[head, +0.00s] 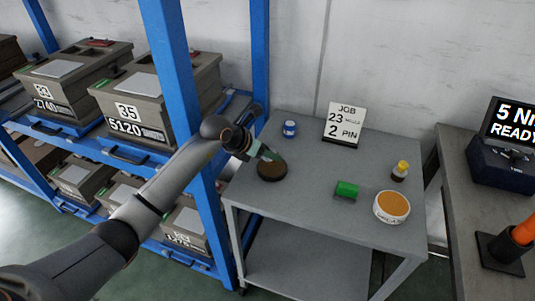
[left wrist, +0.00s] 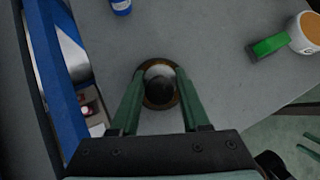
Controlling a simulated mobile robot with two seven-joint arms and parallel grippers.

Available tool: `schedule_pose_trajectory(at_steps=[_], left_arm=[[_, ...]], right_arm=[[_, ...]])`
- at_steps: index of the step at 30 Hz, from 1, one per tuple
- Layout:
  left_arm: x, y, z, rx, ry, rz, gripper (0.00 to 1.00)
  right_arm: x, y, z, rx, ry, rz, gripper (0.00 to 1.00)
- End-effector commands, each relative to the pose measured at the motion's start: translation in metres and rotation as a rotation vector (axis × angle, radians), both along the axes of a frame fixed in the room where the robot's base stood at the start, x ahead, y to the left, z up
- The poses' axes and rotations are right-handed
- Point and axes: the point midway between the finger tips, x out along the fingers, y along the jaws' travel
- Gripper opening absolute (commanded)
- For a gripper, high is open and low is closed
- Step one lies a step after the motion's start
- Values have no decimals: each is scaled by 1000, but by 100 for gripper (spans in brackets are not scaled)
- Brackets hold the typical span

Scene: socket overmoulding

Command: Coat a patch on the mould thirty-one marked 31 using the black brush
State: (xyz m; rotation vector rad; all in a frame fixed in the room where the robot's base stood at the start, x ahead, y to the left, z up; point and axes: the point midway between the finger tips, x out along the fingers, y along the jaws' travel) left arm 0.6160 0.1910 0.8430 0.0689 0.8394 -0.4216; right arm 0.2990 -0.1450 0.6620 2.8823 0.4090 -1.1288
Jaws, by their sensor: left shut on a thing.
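My left gripper (head: 262,153) reaches over the grey table's left part, its green fingers just above a dark round pot (head: 271,171) with a brown top. In the left wrist view the fingers (left wrist: 160,98) straddle a dark round-ended thing, which looks like the black brush (left wrist: 161,89), seen end-on inside a brown and pale ring. The brush's lower part is hidden. No mould that I can read as 31 is in view; the moulds on the blue rack include one marked 35 (head: 155,105) and one with 2740 (head: 70,80).
The table (head: 300,220) also holds a blue-labelled jar (head: 290,129), a job sign (head: 344,125), a green block (head: 346,190), a yellow-capped bottle (head: 400,171) and an orange-topped tub (head: 391,207). A blue rack post (head: 185,110) stands close to my left arm.

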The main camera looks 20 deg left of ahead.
Motion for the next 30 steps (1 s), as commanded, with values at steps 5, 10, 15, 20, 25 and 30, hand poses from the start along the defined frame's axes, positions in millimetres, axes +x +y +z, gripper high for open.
schedule_pose_trajectory(at_steps=[5, 10, 15, 20, 25, 30], left_arm=[[0, 0, 19, -1, -2, 0, 0], [0, 0, 33, -1, -2, 0, 0], [0, 0, 46, 0, -2, -1, 0], [0, 0, 50, -1, -2, 0, 0], [0, 0, 49, -1, -2, 0, 0], [0, 0, 49, -1, -2, 0, 0]], right_arm=[[0, 0, 15, 0, 1, -1, 45], [0, 0, 26, 1, 1, -1, 45], [0, 0, 36, 1, 1, -1, 45], [0, 0, 38, 1, 1, -1, 45], [0, 0, 37, 1, 1, -1, 45], [0, 0, 37, 1, 1, -1, 45]])
